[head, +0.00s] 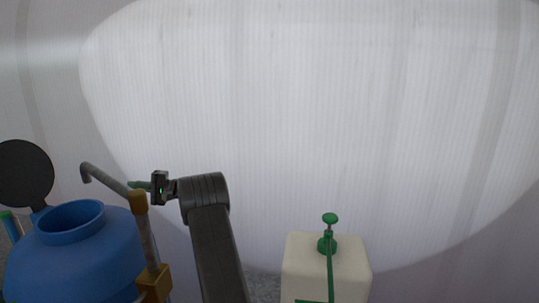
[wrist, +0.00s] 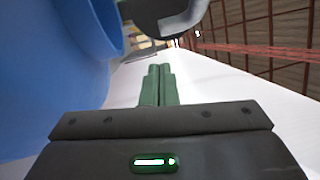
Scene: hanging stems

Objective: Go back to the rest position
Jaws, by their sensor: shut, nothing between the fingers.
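My gripper (head: 138,185) shows in the head view at the left of centre, at the end of my dark arm. Its green fingers point left, above and to the right of the blue barrel (head: 120,250). In the wrist view my gripper (wrist: 159,70) has its two green fingers together, with nothing between them. In that view the barrel's blue wall (wrist: 60,55) fills the left side, close beside the fingers. I cannot tell the exact gap between them.
A bent grey pipe with brass fittings (head: 139,203) rises in front of the barrel, near my gripper. A black disc (head: 24,174) stands behind it at left. A cream container with a green pump (head: 328,262) stands right of my arm. The space above is clear before a pale translucent wall (head: 320,110).

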